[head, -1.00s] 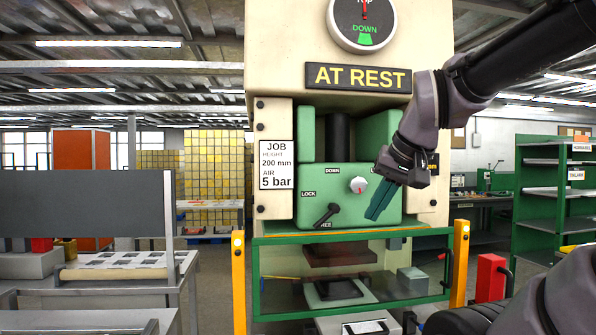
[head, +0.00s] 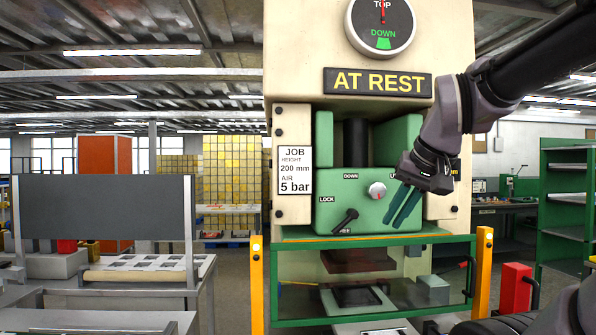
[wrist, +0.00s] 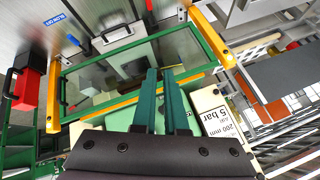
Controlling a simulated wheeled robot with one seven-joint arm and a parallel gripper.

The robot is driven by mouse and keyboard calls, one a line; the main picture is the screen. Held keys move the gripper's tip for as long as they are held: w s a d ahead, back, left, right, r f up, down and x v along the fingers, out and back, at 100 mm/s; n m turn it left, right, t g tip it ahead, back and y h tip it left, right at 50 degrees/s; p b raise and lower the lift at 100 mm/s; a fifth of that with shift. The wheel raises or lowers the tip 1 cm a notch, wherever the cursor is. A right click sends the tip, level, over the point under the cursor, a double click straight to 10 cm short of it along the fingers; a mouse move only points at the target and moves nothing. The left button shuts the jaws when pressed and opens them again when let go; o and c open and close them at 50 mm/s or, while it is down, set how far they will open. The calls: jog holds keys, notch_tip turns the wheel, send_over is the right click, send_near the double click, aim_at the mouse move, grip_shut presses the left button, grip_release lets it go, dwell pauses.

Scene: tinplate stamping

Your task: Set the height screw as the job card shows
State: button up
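A black lever (head: 346,220) sits lower left, between the LOCK label and a partly covered label. The job card (head: 294,171) reads height 200 mm, air 5 bar; it also shows in the wrist view (wrist: 222,115). My gripper (head: 398,223) is just right of and below the knob, apart from it, teal fingers pointing down. In the wrist view the fingers (wrist: 160,72) have a narrow empty gap between them.
A green-framed guard (head: 373,239) stands below the panel, between yellow posts (head: 484,265). The gauge (head: 381,25) above has its needle at TOP; the sign (head: 378,81) reads AT REST. A grey bench (head: 150,270) is at left, green shelving (head: 566,215) at right.

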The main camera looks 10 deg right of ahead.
jog(key=o, duration=0.5)
jog(key=shift+w+d+n, duration=0.1)
jog(key=shift+w+n, duration=0.1)
jog(key=shift+n, duration=0.1)
jog(key=o, duration=0.5)
jog(key=shift+w+d+r+n, duration=0.2)
jog(key=shift+w+d+n, duration=0.15)
jog(key=shift+w+n, duration=0.25)
jog(key=shift+o, duration=1.2)
jog(key=w+d+n, duration=0.1)
jog(key=n, duration=0.1)
jog(key=w+n, duration=0.1)
jog(key=w+d+n+t, duration=0.1)
jog(key=w+n, duration=0.1)
jog(key=shift+d+r+n+h, duration=0.3)
jog(key=shift+r, duration=0.05)
jog(key=n+t+h, duration=0.1)
jog(key=n+t, duration=0.4)
jog(key=n, duration=2.8)
send_near(378, 191)
jog(key=x, duration=1.1)
jog(key=c, duration=1.3)
